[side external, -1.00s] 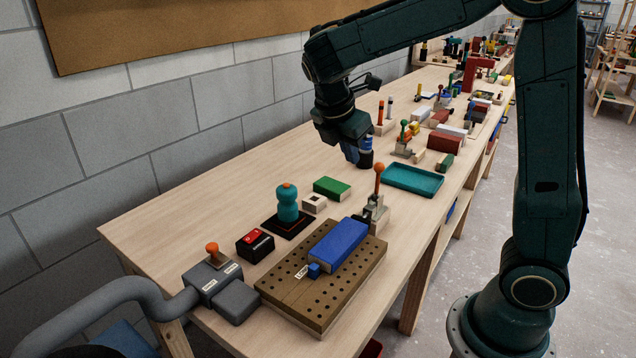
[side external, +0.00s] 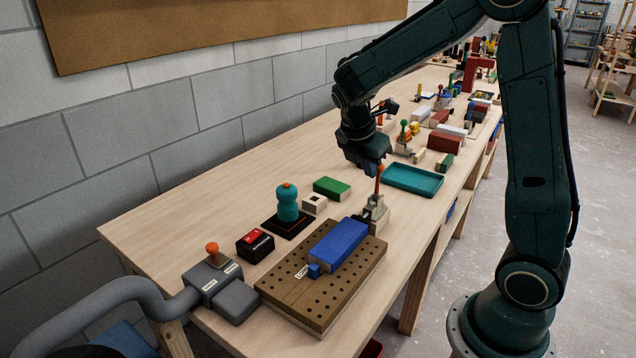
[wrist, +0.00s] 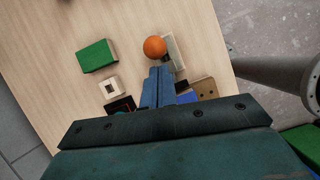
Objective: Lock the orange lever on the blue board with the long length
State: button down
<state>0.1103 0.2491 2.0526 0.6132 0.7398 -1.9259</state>
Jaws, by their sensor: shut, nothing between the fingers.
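An upright lever with an orange top (side external: 380,173) stands on a metal clamp (side external: 375,208) at the far right end of the brown perforated board (side external: 330,300). A long blue length (side external: 339,243) lies on that board, with a small blue block (side external: 314,270) at its near end. My gripper (wrist: 158,72) is shut and empty, its blue fingers just beside the orange ball (wrist: 154,46) in the wrist view. I cannot tell whether they touch it. In the side view my gripper's body is right above the lever and covers part of its top.
A green block (side external: 332,187), a pale square block with a hole (side external: 314,203) and a teal knobbed piece (side external: 287,203) lie left of the clamp. A teal tray (side external: 412,180) lies behind it. The bench's left rear is clear.

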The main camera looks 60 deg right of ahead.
jog(key=shift+d+r+y, duration=0.2)
jog(key=shift+d+y, duration=0.3)
jog(key=shift+d, duration=0.1)
dwell(0.7)
jog(key=shift+d+r+y, duration=0.15)
jog(key=shift+d+y, duration=0.6)
jog(key=shift+y, duration=0.05)
jog(key=d+f+y, duration=0.2)
jog(key=d+y, duration=0.1)
jog(key=d, duration=0.5)
jog(key=shift+f, duration=0.25)
jog(key=shift+s+f, duration=0.1)
jog(key=shift+s, duration=0.05)
dwell(0.3)
jog(key=shift+a, duration=0.1)
